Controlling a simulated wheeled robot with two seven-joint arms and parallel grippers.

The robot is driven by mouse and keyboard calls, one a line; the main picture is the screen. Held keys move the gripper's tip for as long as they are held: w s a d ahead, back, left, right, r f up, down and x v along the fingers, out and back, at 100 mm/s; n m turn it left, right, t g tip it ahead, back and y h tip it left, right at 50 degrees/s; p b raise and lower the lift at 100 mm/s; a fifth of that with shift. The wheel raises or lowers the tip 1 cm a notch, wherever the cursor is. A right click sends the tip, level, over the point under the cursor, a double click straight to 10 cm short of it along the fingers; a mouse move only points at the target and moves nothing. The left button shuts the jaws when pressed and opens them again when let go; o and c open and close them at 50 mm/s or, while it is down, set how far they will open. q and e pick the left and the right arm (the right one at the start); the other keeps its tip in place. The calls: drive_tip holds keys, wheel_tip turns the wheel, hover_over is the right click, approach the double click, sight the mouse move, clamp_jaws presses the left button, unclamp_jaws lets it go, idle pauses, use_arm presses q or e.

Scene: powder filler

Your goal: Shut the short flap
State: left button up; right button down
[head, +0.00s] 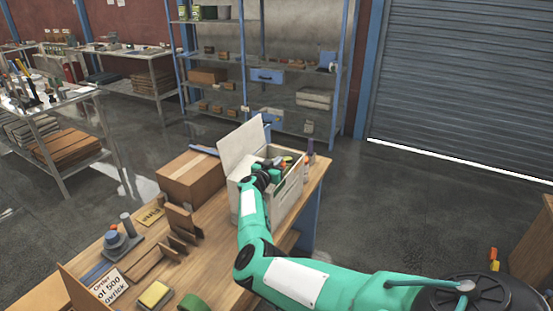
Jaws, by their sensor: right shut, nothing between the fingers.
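A white box (288,198) stands at the far end of the wooden workbench. A pale flap (241,149) stands up from its far left side, leaning outward. I cannot tell for sure whether this is the short flap; other flaps are hidden by my arm. My right arm reaches in from the lower right. My right gripper (277,166) is at the top of the box, just right of the raised flap. Its fingers are small and partly hidden, and it holds nothing that I can see. I cannot tell whether it touches the box. My left gripper is not in view.
A brown carton (190,180) stands left of the white box. Wooden holders (180,222), a sign (110,286) and a yellow sponge (154,294) crowd the near bench. Open floor lies to the right.

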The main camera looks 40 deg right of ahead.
drive_tip(key=shift+w+d+f+y, duration=0.15)
drive_tip(key=shift+d+f+y, duration=0.25)
drive_tip(key=shift+d, duration=0.05)
drive_tip(key=shift+f+g+y+p, duration=0.25)
drive_tip(key=shift+g+y+p, duration=0.05)
drive_tip(key=shift+p, duration=0.05)
drive_tip(key=shift+d+f, duration=0.1)
